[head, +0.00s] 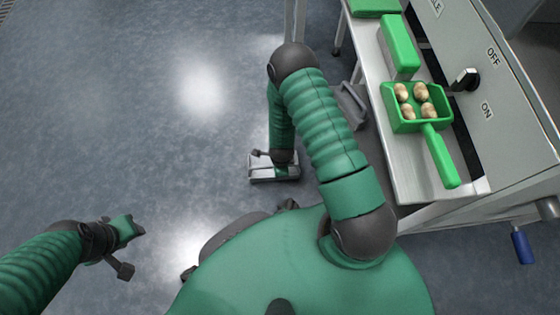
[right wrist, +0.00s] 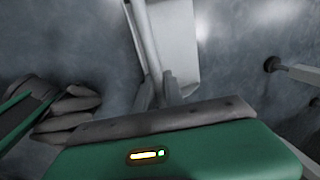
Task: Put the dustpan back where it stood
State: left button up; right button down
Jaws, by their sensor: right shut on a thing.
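The dustpan is a pale metallic thing (head: 263,174) low over the floor in the head view, beside the end of my right arm. In the right wrist view its pale pan (right wrist: 176,45) and a thin bar along it run up from my right gripper (right wrist: 158,95). That gripper is shut on it. My arm hides much of it in the head view, so I cannot tell whether it touches the floor. My left gripper (head: 134,250) is open and empty over the floor at the lower left.
A metal bench (head: 408,175) stands at the right. The blue-grey floor (head: 130,100) at the left is clear.

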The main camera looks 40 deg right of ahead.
jog(key=shift+f, duration=0.2)
jog(key=c, duration=1.3)
grip_release()
jog(key=shift+c, duration=0.2)
